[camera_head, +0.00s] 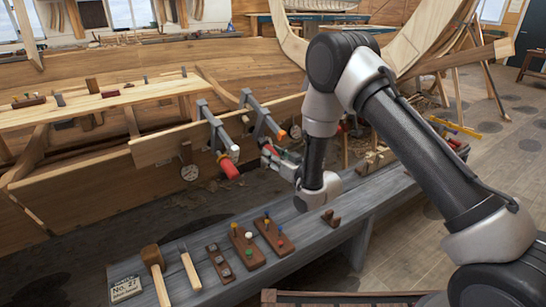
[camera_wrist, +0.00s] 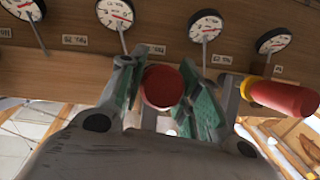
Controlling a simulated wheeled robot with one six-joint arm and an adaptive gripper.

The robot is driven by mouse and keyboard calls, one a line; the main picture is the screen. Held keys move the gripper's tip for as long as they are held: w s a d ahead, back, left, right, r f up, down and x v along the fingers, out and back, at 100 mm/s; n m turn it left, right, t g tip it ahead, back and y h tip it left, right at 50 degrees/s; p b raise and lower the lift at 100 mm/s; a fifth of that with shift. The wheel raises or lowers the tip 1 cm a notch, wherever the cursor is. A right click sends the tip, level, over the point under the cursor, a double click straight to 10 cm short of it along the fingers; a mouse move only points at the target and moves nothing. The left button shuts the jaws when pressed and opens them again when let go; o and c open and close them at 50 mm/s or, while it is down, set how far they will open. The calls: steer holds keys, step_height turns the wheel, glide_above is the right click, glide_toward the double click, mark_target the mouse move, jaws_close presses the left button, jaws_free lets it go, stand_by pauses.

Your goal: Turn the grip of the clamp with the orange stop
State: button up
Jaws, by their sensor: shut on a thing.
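The clamp with the orange stop (camera_head: 281,134) is the right one of two grey clamps on the hull plank in the head view. My gripper (camera_head: 269,152) is just below and beside that stop, at the plank's face. In the wrist view my gripper (camera_wrist: 163,95) has its green-padded fingers on both sides of a round red grip (camera_wrist: 161,87), seen end-on, and is shut on it. The stop behind this grip is hidden in the wrist view. The other clamp (camera_head: 216,128) has a red grip (camera_head: 229,167); in the wrist view its red grip (camera_wrist: 285,97) shows with a yellow collar.
Several dials (camera_wrist: 205,25) with labels line the plank close to my fingers. Below is a grey bench (camera_head: 325,240) with a mallet (camera_head: 152,262), a chisel (camera_head: 190,268) and peg boards (camera_head: 247,245). Open floor lies to the right.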

steer(key=m+g+y, duration=0.2)
steer(key=m+y, duration=0.1)
steer(key=shift+m, duration=0.3)
steer(key=m+g+y, duration=0.1)
steer(key=m+y, duration=0.1)
steer(key=m, duration=0.1)
steer(key=shift+f+y, duration=0.1)
steer(key=shift+y, duration=0.2)
steer(key=shift+m, duration=0.3)
stand_by(0.3)
steer(key=o, duration=1)
steer(key=shift+o, duration=0.2)
steer(key=v, duration=1.2)
